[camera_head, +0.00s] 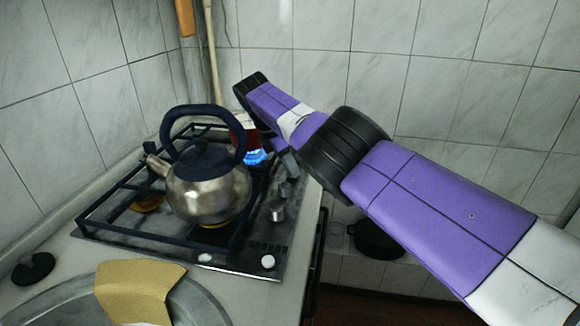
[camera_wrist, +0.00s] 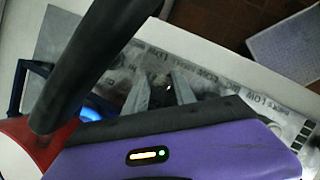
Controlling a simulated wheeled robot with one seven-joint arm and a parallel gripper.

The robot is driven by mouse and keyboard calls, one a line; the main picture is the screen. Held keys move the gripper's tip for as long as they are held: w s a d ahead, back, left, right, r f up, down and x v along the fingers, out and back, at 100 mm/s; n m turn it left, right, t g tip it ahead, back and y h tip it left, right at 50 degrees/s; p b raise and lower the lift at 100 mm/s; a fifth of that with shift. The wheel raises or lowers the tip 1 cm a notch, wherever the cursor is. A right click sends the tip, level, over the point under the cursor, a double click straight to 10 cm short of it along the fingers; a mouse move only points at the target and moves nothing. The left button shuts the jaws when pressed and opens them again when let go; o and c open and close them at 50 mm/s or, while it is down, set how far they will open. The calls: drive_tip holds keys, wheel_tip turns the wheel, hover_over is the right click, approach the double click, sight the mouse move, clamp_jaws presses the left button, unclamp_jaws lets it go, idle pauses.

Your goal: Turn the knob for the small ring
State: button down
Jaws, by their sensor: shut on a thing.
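My gripper (camera_head: 287,160) reaches down to the knob row at the right side of the stove (camera_head: 262,245). In the wrist view its two grey fingers (camera_wrist: 160,82) are shut around a knob, which is mostly hidden between them. Other silvery knobs (camera_head: 277,210) stand nearer the front in the head view. A blue flame (camera_head: 256,156) burns beside my gripper, and its glow also shows in the wrist view (camera_wrist: 88,113). A red and white pot (camera_head: 243,121) stands over it, partly hidden by my arm.
A steel kettle (camera_head: 208,188) with a dark blue handle stands on the dark grate (camera_head: 125,228) to the left. The pot's black handle (camera_wrist: 95,65) passes close to my gripper. A yellow cloth (camera_head: 135,290) lies at the front left. Tiled walls close off the back.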

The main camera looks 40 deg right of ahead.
drive_tip(key=c, duration=1)
unclamp_jaws()
drive_tip(key=shift+c, duration=0.2)
drive_tip(key=shift+r, duration=0.1)
drive_tip(key=v, duration=0.7)
drive_tip(key=shift+a+r+p, duration=0.2)
drive_tip(key=shift+r+p, duration=0.05)
drive_tip(key=shift+p, duration=0.15)
